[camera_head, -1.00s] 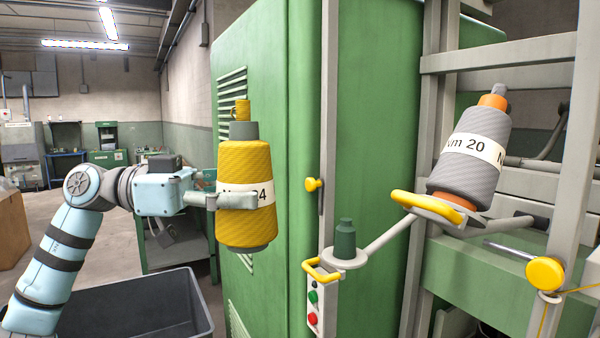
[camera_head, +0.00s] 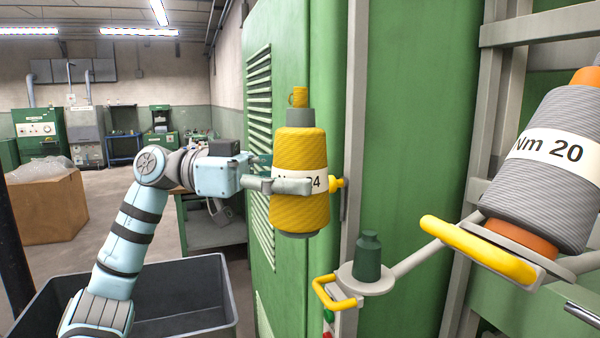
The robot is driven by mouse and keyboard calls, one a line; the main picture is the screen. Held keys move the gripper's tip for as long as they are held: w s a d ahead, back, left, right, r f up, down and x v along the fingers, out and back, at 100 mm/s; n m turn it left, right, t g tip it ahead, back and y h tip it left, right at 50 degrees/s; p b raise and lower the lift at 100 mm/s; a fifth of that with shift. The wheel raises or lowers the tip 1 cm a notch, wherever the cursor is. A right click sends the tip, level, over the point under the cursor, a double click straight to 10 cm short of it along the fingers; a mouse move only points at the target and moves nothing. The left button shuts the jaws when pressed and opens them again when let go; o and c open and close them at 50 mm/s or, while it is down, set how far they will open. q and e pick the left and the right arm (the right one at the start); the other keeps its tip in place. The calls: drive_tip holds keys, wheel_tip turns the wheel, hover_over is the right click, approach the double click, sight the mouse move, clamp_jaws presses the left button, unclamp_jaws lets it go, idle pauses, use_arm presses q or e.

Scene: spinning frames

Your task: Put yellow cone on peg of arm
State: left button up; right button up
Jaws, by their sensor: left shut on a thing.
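The yellow cone (camera_head: 300,215) with a white label band is upright in my left gripper (camera_head: 308,186), which is shut around its middle. A grey tube end and a small yellow piece show at its top. The peg (camera_head: 367,256) is a dark green stub standing on a round grey plate on the arm (camera_head: 415,258). The peg is bare, to the right of and lower in the picture than the cone. The cone is apart from it. My right gripper is not in view.
A grey cone (camera_head: 548,170) labelled Nm 20 sits tilted at the right, beside a yellow handle (camera_head: 478,250). A smaller yellow handle (camera_head: 324,292) juts out by the peg plate. A green cabinet (camera_head: 300,50) stands behind. A dark bin (camera_head: 200,335) is below my left arm.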

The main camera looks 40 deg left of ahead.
use_arm(q)
drive_tip(key=shift+w+d+r+p, duration=0.15)
drive_tip(key=shift+d+p, duration=0.1)
drive_tip(key=shift+d, duration=0.1)
drive_tip(key=shift+w+d+r+p, duration=0.1)
drive_tip(key=shift+w+d+p, duration=0.1)
drive_tip(key=shift+d, duration=0.1)
drive_tip(key=w+d+p, duration=0.2)
drive_tip(key=w, duration=0.2)
drive_tip(key=p, duration=0.2)
hover_over(370, 232)
drive_tip(key=shift+w+f, duration=0.2)
drive_tip(key=shift+f, duration=0.4)
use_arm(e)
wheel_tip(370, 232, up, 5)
use_arm(q)
wheel_tip(370, 232, down, 3)
drive_tip(key=b, duration=0.4)
drive_tip(key=shift+s+f, duration=0.15)
wheel_tip(370, 232, down, 2)
drive_tip(key=b, duration=0.3)
drive_tip(key=shift+a, duration=0.1)
drive_tip(key=shift+f+b, duration=0.65)
drive_tip(key=shift+f, duration=1.35)
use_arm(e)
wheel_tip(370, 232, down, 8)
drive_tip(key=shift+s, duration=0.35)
